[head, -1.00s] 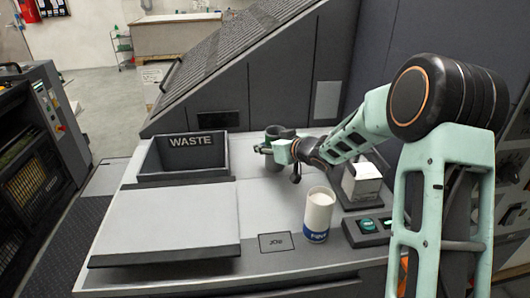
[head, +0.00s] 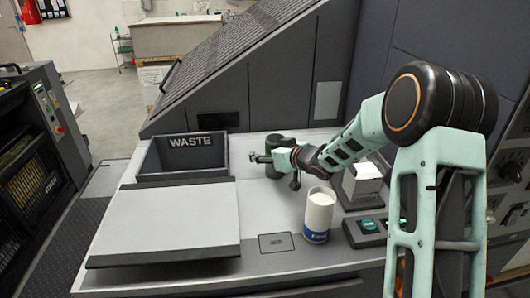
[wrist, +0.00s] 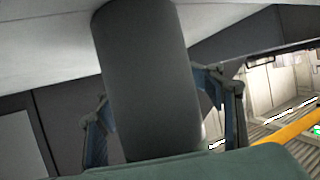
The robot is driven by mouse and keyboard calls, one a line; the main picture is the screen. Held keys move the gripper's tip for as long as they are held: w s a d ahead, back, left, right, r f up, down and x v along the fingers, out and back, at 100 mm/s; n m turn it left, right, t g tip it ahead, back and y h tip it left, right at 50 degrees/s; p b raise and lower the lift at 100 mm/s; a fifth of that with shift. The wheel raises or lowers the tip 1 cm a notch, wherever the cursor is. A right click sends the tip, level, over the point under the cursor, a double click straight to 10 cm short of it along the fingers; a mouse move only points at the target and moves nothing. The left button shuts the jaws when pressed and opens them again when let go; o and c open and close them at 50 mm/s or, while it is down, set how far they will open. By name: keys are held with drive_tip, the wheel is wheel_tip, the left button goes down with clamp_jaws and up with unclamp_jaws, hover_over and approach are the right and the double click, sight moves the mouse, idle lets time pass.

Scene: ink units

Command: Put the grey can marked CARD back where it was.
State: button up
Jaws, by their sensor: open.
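A dark grey can (head: 274,171) stands on the light counter right of the waste bin, partly covered by my wrist and gripper. In the wrist view the can (wrist: 150,80) is a large plain cylinder between my two fingers. My gripper (head: 257,158) is open around the can; it also shows in the wrist view (wrist: 165,120), with one finger on each side. I cannot tell whether the fingers touch the can. No CARD marking is readable on it.
A white can with a blue label (head: 318,215) stands at the counter's front, beside a small outlined square (head: 275,243). The WASTE bin (head: 181,177) and a raised grey plate (head: 170,222) are left. A box with a white block (head: 362,182) and a button panel (head: 368,228) are right.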

sight(272, 142)
drive_tip(key=shift+r, duration=0.25)
drive_tip(key=p+v, duration=0.1)
drive_tip(key=v, duration=0.6)
drive_tip(key=shift+s+d, duration=0.15)
drive_tip(key=shift+s, duration=0.1)
drive_tip(key=shift+r, duration=0.1)
